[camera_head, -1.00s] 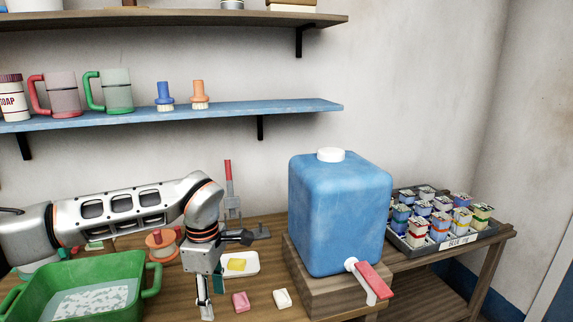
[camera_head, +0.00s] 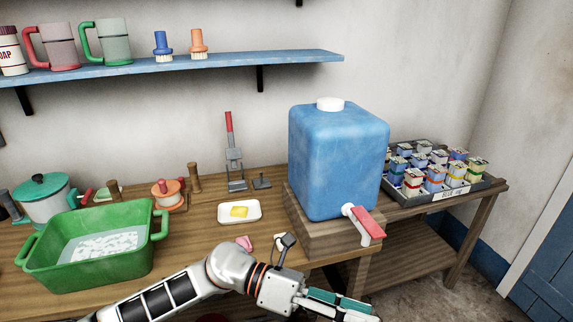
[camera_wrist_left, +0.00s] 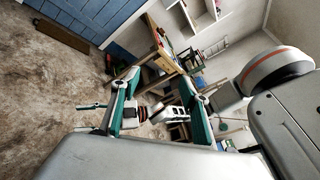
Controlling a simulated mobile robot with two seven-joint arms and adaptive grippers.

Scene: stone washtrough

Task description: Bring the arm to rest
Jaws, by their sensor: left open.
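My left arm (camera_head: 170,292) reaches in low along the bottom edge of the head view. Its left gripper (camera_head: 352,306) points right, in front of the table's front edge and below the blue water container. In the left wrist view the gripper's two green-padded fingers (camera_wrist_left: 160,92) stand apart, with nothing held between them and the room's floor and furniture beyond. My right gripper does not show.
The blue container (camera_head: 338,160) with a red tap (camera_head: 366,224) stands on a wooden block. A green basin (camera_head: 100,275) holds water at the left. A dish (camera_head: 239,211) and a tray of small boxes (camera_head: 440,190) stand behind. Open floor lies at lower right.

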